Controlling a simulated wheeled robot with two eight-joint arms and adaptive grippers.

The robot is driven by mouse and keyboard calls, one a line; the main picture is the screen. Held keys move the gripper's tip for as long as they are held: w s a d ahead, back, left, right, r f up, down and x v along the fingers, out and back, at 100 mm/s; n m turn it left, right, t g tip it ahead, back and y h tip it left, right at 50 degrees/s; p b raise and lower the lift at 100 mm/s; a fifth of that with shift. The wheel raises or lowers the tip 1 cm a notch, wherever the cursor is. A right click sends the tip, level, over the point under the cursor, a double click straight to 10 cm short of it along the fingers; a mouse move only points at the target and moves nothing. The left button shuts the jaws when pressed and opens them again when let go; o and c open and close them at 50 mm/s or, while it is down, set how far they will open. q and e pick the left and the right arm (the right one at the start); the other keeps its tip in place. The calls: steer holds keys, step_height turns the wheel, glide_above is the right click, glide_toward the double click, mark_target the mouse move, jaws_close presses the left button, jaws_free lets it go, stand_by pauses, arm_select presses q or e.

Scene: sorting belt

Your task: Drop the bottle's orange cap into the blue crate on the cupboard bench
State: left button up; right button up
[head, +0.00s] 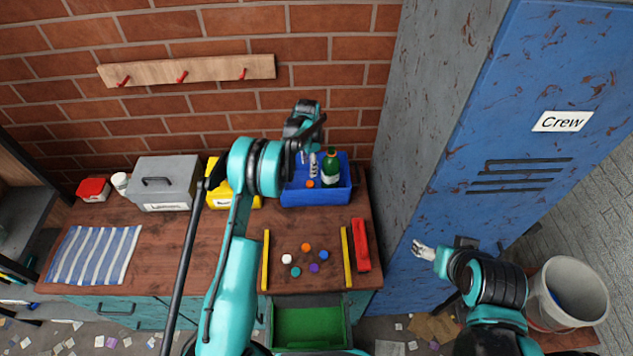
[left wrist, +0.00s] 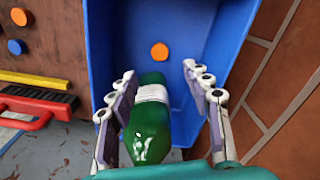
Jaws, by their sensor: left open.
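The blue crate (head: 290,197) stands at the right of the cupboard bench against the brick wall. An orange cap (head: 310,183) lies on its floor, also seen in the left wrist view (left wrist: 159,52). A green bottle (head: 331,170) with a pale label is in the crate. My left gripper (head: 313,163) is over the crate. In the left wrist view its fingers (left wrist: 160,72) are spread apart, with the cap beyond the tips and the bottle (left wrist: 150,132) showing between them. Contact with the bottle is unclear. My right gripper (head: 424,250) is empty before the blue locker; its opening is unclear.
Several coloured discs, including another orange one (head: 306,247), lie on the bench between yellow bars (head: 347,257). A red brush (head: 361,245) lies to their right. A grey box (head: 163,182) and a striped cloth (head: 95,255) are at left. A green-floored tray (head: 310,325) is in front.

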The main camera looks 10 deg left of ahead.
arm_select(q)
step_height(320, 180, up, 12)
stand_by(0.6)
steer(key=s+d+r+n+t+b, duration=0.1)
steer(key=s+r+n+t+b, duration=0.15)
steer(key=s+r, duration=0.45)
steer(key=s+d+r+n+t+b, duration=0.1)
steer(key=s+r+n+b, duration=0.25)
steer(key=s, duration=0.65)
steer(key=s+f+n+t+b, duration=0.2)
steer(key=s+f, duration=0.3)
steer(key=s, duration=0.5)
steer(key=s+d+f+n+t+b, duration=0.1)
steer(key=s+f+b, duration=0.3)
steer(key=s, duration=0.6)
steer(key=shift+f+n+t, duration=0.35)
steer(key=shift+f+n, duration=0.25)
steer(key=shift+f, duration=0.05)
